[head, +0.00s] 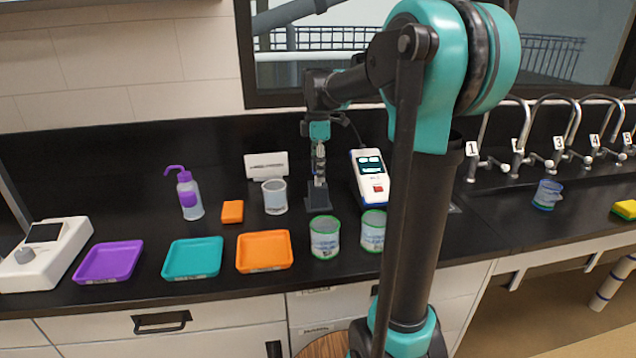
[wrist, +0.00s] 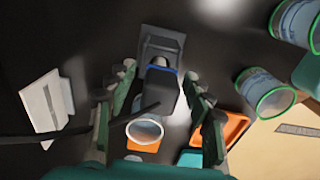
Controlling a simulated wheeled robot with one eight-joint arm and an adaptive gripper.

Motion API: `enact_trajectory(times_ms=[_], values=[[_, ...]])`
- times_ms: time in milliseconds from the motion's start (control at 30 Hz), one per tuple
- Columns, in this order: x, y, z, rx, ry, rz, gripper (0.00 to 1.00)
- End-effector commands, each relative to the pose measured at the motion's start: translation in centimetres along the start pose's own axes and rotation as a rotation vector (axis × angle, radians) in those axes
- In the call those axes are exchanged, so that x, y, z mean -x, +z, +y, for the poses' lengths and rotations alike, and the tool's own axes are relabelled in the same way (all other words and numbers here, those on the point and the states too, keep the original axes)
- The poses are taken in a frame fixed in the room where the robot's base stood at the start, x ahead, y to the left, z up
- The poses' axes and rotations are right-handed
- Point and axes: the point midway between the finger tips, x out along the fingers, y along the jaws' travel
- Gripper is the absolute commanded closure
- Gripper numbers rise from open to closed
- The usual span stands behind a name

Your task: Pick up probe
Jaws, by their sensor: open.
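The probe (wrist: 163,88) is a dark rod with a blue ring, upright in a dark stand (wrist: 162,42). The stand also shows in the head view (head: 318,199), with the probe in it (head: 320,168). My gripper (wrist: 159,78) is open, with one finger on each side of the probe. A gap shows on both sides in the wrist view. In the head view my gripper (head: 319,150) is directly above the stand, pointing down. A black cable crosses the wrist view near the probe. The white-and-blue meter (head: 370,178) stands right of the stand.
A clear beaker (head: 275,198) and a white sign (head: 266,164) stand left of the stand. Two green-rimmed beakers (head: 325,240) (head: 372,232) stand in front. Orange, teal and purple trays (head: 264,266) (head: 192,272) (head: 108,275) lie along the front left. Numbered taps are at right.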

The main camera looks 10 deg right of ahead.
Motion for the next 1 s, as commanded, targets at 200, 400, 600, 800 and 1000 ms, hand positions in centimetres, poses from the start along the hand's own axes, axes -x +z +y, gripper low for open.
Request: enact_trajectory(times_ms=[200,400,600,800,1000], values=[[-1.6,-0.02,0.04,0.0,0.0,0.0,0.48],[-1.61,-0.02,0.05,0.0,0.0,0.0,0.49],[-1.6,-0.02,0.05,0.0,0.0,0.0,0.74],[-1.59,-0.02,0.05,0.0,0.0,0.0,0.99],[-1.57,-0.02,0.04,0.0,0.0,0.0,1.0]])
